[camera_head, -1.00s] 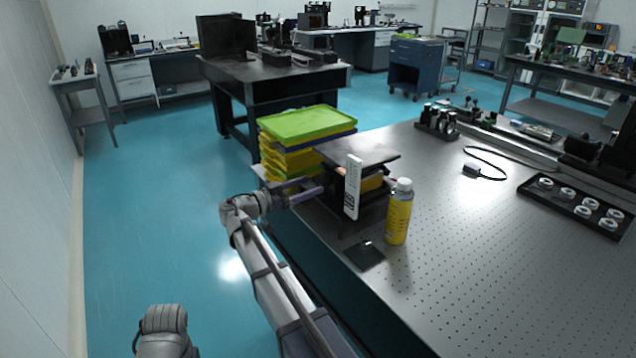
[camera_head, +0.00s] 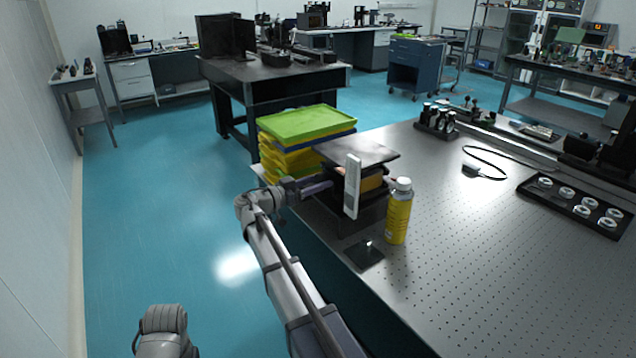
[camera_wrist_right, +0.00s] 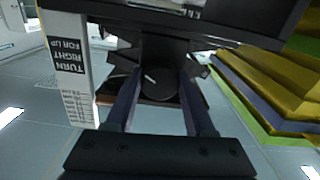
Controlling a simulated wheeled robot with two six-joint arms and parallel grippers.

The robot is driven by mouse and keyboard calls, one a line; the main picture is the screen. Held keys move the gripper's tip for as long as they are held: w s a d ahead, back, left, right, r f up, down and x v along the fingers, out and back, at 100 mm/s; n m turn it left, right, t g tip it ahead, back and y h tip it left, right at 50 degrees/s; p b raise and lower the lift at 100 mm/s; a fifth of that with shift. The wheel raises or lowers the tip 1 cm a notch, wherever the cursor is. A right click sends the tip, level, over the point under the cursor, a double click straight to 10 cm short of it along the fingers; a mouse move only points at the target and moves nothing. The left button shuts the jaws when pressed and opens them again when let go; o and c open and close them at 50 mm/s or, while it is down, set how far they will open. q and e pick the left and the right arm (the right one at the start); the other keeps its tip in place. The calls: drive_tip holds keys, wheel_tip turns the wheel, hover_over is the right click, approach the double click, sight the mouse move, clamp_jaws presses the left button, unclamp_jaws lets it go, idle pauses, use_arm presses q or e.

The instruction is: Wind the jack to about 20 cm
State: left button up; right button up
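The lab jack has a dark top plate (camera_head: 357,150) and stands near the left edge of the perforated table. An upright white scale (camera_head: 352,187) stands in front of it; in the right wrist view the label (camera_wrist_right: 70,60) reads "TURN RIGHT FOR UP". The jack's dark round knob (camera_wrist_right: 160,83) shows in the right wrist view. My right gripper (camera_head: 318,187) is at the jack's left side. Its fingers (camera_wrist_right: 160,92) are apart, one on each side of the knob; I cannot tell whether they touch it. My left gripper is not in view.
A yellow bottle (camera_head: 398,212) stands right of the scale on the perforated table (camera_head: 470,255). Stacked yellow and green trays (camera_head: 305,124) are close behind my right gripper. A small black plate (camera_head: 364,254) lies in front. Open floor is on the left.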

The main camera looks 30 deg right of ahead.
clamp_jaws()
drive_tip(key=shift+n, duration=3.4)
drive_tip(key=o, duration=0.6)
unclamp_jaws()
drive_tip(key=shift+a, duration=0.1)
